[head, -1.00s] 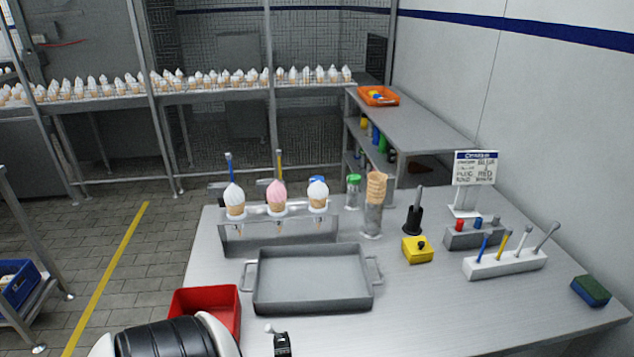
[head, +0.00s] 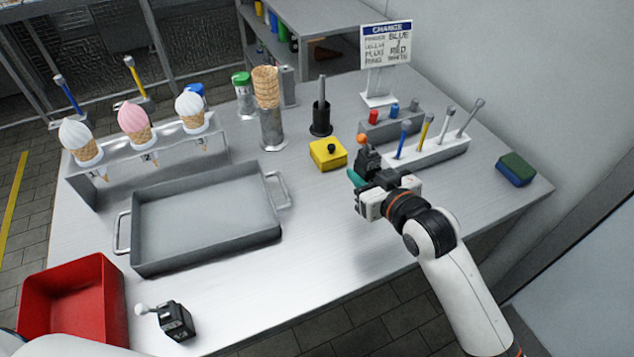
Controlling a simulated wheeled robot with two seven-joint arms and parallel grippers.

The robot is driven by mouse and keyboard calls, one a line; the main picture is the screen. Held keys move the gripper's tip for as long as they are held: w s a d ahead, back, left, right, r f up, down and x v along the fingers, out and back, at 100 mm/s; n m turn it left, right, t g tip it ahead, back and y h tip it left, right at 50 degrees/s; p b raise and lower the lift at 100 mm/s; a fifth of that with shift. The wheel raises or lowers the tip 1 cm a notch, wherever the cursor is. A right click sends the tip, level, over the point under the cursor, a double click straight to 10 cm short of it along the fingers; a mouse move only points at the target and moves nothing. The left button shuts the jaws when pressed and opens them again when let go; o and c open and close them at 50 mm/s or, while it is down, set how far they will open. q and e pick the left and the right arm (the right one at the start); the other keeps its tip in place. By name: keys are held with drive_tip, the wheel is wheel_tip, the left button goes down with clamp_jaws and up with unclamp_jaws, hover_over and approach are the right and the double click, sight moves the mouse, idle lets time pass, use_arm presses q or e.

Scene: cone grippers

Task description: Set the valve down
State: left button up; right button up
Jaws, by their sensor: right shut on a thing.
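A small black valve (head: 368,161) with an orange ball on its lever is in my right gripper (head: 365,178). The gripper is shut on it, over the right half of the steel table, just in front of the white tool block. The fingers hide the valve's lower part, so I cannot tell whether it touches the table. A similar black valve (head: 178,321) with a white ball lies on the table at the front left. My left gripper is out of view.
A yellow box (head: 328,154) with a black knob stands just left of the right gripper. The white block (head: 428,153) with upright tools is close behind it on the right. A grey tray (head: 207,218) and red bin (head: 75,309) are left. Bare table lies between tray and gripper.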

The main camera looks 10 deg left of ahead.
wheel_tip(320, 180, down, 2)
drive_tip(key=shift+s+f, duration=0.1)
drive_tip(key=shift+f, duration=0.15)
wheel_tip(320, 180, down, 3)
drive_tip(key=shift+r, duration=0.1)
wheel_tip(320, 180, down, 4)
drive_tip(key=shift+r, duration=0.1)
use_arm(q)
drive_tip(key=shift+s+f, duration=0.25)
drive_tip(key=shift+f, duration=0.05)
use_arm(e)
drive_tip(key=shift+f, duration=0.35)
use_arm(q)
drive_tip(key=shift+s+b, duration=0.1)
drive_tip(key=shift+b, duration=0.2)
use_arm(e)
drive_tip(key=shift+f, duration=0.1)
drive_tip(key=o, duration=1)
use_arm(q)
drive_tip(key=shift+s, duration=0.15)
